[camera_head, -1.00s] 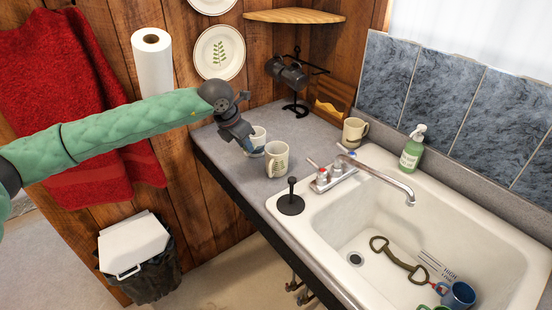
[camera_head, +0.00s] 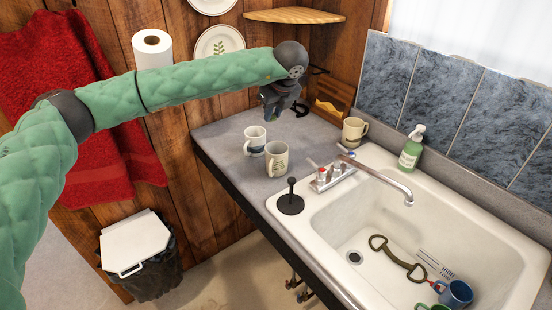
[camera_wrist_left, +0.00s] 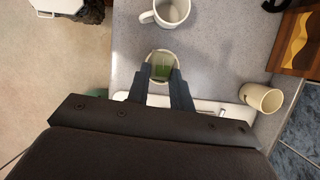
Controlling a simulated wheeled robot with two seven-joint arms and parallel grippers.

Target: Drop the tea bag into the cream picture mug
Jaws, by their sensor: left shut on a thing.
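My left gripper (camera_head: 272,119) is above the counter, behind the mugs in the head view. In the left wrist view its fingers (camera_wrist_left: 161,76) are shut on a small green thing, which looks like the tea bag (camera_wrist_left: 161,71). A mug with a pale rim shows below it there. On the counter stand a cream mug with a leaf picture (camera_head: 277,160) and a white mug with a blue picture (camera_head: 254,142). A cream mug with a dark picture (camera_head: 354,132) stands by the wall; it also shows in the left wrist view (camera_wrist_left: 260,98). My right gripper is out of view.
The sink (camera_head: 340,229) holds a metal bit and a blue mug (camera_head: 456,295). A wooden rack (camera_head: 333,101) is at the back. The counter's left part is clear.

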